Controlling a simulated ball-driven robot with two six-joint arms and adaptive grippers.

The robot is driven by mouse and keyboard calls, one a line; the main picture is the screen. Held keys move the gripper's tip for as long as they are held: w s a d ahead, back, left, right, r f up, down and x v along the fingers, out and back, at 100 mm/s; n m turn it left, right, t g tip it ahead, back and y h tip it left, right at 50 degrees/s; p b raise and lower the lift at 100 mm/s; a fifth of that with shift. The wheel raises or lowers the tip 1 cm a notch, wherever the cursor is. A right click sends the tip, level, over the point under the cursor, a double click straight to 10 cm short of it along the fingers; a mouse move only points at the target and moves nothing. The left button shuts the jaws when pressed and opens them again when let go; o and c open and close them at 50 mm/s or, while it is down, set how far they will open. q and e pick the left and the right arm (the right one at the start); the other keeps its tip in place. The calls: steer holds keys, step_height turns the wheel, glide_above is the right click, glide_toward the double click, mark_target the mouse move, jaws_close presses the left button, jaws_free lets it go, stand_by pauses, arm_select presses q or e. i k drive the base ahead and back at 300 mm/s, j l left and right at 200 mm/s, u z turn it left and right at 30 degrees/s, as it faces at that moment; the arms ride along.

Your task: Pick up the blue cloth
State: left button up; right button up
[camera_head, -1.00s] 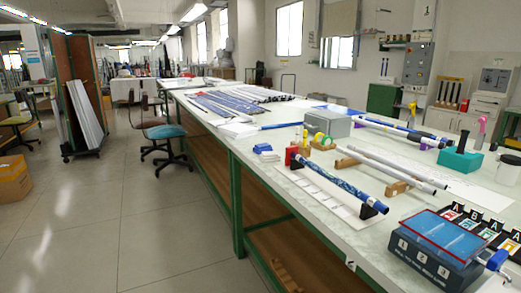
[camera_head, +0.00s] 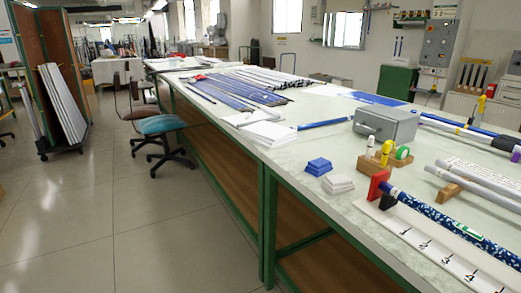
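The blue cloth (camera_head: 319,166) looks like a small folded stack. It lies on the pale top of the long workbench (camera_head: 300,150), near its left edge. A similar white folded stack (camera_head: 338,183) lies just to its right and nearer to me, close beside it. Nothing covers the blue cloth. Neither of my grippers is in view.
A grey metal box (camera_head: 385,124) stands behind and right of the cloth. A wooden holder (camera_head: 383,166) with tape and markers and a patterned blue rod (camera_head: 450,228) on a white rack are at the right.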

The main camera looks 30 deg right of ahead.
mark_target(318, 167)
steer(key=i+z, duration=0.15)
steer(key=i, duration=0.25)
steer(key=i+j+z, duration=0.2)
steer(key=i, duration=0.2)
steer(key=i+j+z, duration=0.15)
steer(key=i, duration=0.25)
